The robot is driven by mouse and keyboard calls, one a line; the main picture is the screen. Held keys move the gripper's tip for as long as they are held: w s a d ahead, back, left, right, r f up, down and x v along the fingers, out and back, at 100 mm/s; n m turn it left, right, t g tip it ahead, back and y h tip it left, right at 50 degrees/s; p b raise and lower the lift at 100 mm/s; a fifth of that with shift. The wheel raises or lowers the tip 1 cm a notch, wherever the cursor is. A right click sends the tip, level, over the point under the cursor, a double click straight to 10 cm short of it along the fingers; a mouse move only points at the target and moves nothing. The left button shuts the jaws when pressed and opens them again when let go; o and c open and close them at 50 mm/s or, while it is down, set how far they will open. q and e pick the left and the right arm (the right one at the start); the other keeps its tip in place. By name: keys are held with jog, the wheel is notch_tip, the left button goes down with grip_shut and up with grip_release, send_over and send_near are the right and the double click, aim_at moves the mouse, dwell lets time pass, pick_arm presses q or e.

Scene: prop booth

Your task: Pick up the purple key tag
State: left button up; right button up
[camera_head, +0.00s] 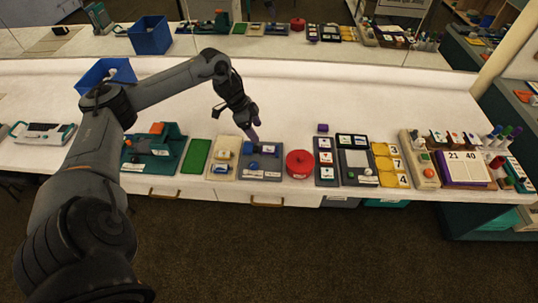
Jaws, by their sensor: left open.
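My left arm reaches in from the left, and its gripper (252,135) points down over the grey board (262,172). The gripper is open; its jaw gap is too small to make out. A purplish piece shows at its tip; I cannot tell whether it is a finger or the key tag. A small purple block-like item (323,128) lies on the white table behind the dark card panel (326,172), right of and apart from the gripper. I cannot tell whether this is the key tag. My right gripper is not in view.
A red round lidded item (299,163) stands right of the grey board. A beige board (222,165), green mat (196,156) and teal tray (150,160) lie left. A blue bin (122,70) stands at the back left. The table's back middle is clear, before a mirror.

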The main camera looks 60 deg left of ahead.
aim_at(267, 149)
pick_arm(q)
jog(key=x, duration=0.4)
jog(key=shift+w+d+f+b, duration=0.1)
jog(key=shift+w+d+b, duration=0.05)
jog(key=shift+b, duration=0.15)
jog(key=shift+b+x, duration=0.7)
jog(key=shift+x, duration=2.15)
jog(key=shift+c, duration=0.4)
jog(key=c, duration=1.1)
jog(key=shift+c, duration=0.2)
